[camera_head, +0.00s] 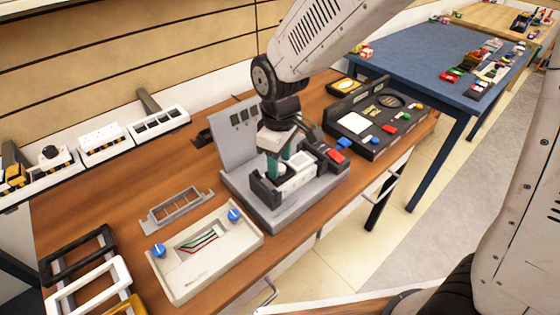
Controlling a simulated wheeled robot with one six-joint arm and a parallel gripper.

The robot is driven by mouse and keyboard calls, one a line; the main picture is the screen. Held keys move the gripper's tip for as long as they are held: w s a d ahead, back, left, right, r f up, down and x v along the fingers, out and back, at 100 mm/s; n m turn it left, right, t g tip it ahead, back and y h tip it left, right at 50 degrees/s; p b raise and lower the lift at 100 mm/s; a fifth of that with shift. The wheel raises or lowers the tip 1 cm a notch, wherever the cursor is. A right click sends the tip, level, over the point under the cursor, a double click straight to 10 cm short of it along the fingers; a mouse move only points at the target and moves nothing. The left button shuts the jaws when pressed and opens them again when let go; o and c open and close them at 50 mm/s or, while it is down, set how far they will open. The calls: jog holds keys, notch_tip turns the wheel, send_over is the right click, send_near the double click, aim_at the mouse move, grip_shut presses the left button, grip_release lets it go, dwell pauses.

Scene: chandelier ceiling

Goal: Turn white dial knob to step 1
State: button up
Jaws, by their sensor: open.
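My gripper (281,160), with teal fingertips, points down over a grey device (232,172) with an upright back panel on the wooden table. Its fingers are open, close above or beside a white block (296,180) on that device; I cannot tell whether they touch it. A white module with a round black dial (49,153) stands at the far left of the table, well away from my gripper. No clearly white dial knob shows; it may be hidden by my gripper. No step mark can be read.
A white panel (215,265) with two blue knobs lies in front left. Coloured frames (92,283) lie at the left edge, white socket modules (104,145) along the back. A black console (372,130) with coloured buttons stands right. A blue table (420,70) is beyond.

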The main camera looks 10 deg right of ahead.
jog(key=shift+f, duration=0.55)
grip_shut()
jog(key=shift+m, duration=0.3)
jog(key=m, duration=0.3)
jog(key=shift+m, duration=2)
